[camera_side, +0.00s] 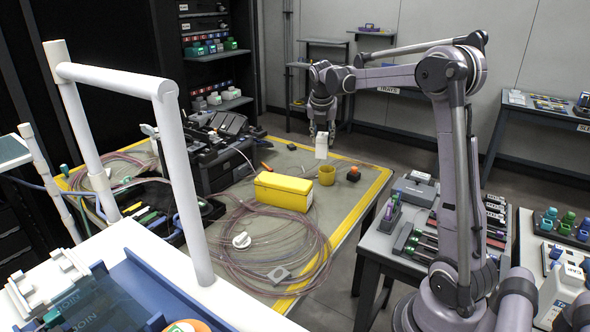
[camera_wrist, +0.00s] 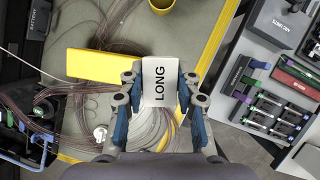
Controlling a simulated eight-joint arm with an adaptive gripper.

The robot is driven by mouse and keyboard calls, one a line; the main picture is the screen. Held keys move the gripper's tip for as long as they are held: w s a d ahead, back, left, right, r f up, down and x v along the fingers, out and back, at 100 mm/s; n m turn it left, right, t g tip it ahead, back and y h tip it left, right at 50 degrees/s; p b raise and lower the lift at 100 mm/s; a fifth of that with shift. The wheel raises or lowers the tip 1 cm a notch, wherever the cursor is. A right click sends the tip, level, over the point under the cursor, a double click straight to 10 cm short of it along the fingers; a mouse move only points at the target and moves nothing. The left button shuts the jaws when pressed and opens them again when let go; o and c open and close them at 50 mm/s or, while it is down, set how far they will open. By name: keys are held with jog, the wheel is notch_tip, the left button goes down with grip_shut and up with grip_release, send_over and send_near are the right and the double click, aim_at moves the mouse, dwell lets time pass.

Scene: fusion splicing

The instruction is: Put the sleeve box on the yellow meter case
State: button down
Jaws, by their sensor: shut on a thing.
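The sleeve box is a small white box (camera_wrist: 160,87) marked LONG, gripped between the two fingers of my gripper (camera_wrist: 161,72) in the wrist view. In the side view the white box (camera_side: 321,148) hangs below my gripper (camera_side: 321,132), in the air, up and to the right of the yellow meter case. The yellow meter case (camera_side: 284,194) lies on the work table among coiled tubing, and its top looks clear.
A yellow cup (camera_side: 327,176) and a small dark block with an orange top (camera_side: 353,174) stand right of the case. Coiled clear tubing (camera_side: 270,245) covers much of the table. Black equipment (camera_side: 215,150) stands behind left. A side table with tools (camera_side: 410,225) is at right.

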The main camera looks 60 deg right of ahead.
jog(key=shift+w+d+r, duration=0.35)
jog(key=shift+w, duration=0.5)
send_over(283, 180)
notch_tip(283, 180, down, 7)
jog(key=shift+f, duration=1.85)
jog(key=shift+f, duration=0.1)
jog(key=c, duration=1)
grip_release()
jog(key=shift+o, duration=0.2)
